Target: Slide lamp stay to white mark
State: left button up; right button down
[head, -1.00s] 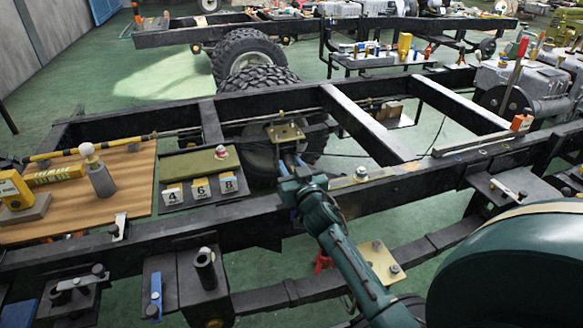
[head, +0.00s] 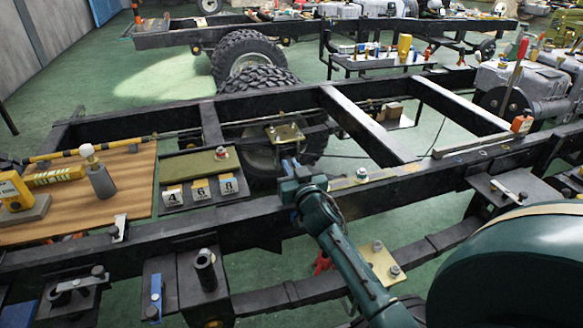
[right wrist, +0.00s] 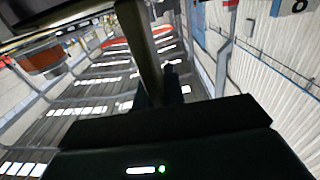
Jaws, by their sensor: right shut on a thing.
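My right gripper (head: 292,168) is at the near black chassis rail, just in front of a brass-coloured plate (head: 285,133). In the right wrist view its fingers (right wrist: 158,92) are shut on a dark olive bar (right wrist: 138,45), seemingly the lamp stay, which runs up from the fingers to the top of the picture. In the head view the held part is hidden or too small to make out at the gripper. I cannot pick out the white mark with certainty in either view. My left gripper is not in view.
The black chassis rail (head: 150,245) crosses under my right arm. A wooden board (head: 140,175) with yellow items and number blocks 4, 6 and 8 (head: 200,189) lie to the left. A bolt (head: 362,175) stands on the rail to the right. A wheel (head: 270,155) is behind.

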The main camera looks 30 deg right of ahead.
jog(key=shift+w+a+f+b, duration=0.1)
jog(key=shift+w+a+b, duration=0.05)
jog(key=shift+a, duration=0.45)
jog(key=shift+w+a+b, duration=0.15)
jog(key=shift+a, duration=0.45)
jog(key=shift+w+a, duration=0.15)
jog(key=shift+a, duration=0.3)
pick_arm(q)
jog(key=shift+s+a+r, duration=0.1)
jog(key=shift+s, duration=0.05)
pick_arm(e)
jog(key=shift+d, duration=0.1)
jog(key=c, duration=1.5)
grip_release()
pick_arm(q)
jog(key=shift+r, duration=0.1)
